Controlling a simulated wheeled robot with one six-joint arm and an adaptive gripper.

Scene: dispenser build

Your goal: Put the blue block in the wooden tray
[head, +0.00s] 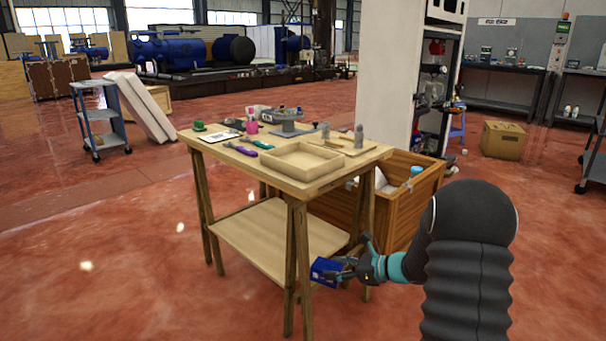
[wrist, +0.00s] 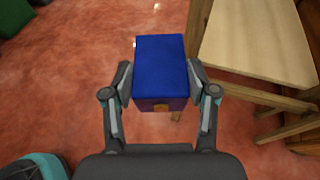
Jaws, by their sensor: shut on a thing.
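The blue block (head: 325,271) is held in my gripper (head: 349,270), low in front of the wooden table's right legs in the head view. In the wrist view the blue block (wrist: 160,68) sits between both fingers of my gripper (wrist: 160,85), with a small orange mark on its near face. Red floor shows around it. The wooden tray (head: 303,168) is a shallow, light square tray on the table top near its front edge. It looks empty. My gripper is below the table top, lower than the tray.
The wooden table (head: 245,173) has a lower shelf (head: 270,235), also in the wrist view (wrist: 262,45). Tools, a pink bottle (head: 252,127) and a grey device (head: 286,126) stand on top. A large wooden crate (head: 415,210) stands behind the table at right. Open floor lies in front.

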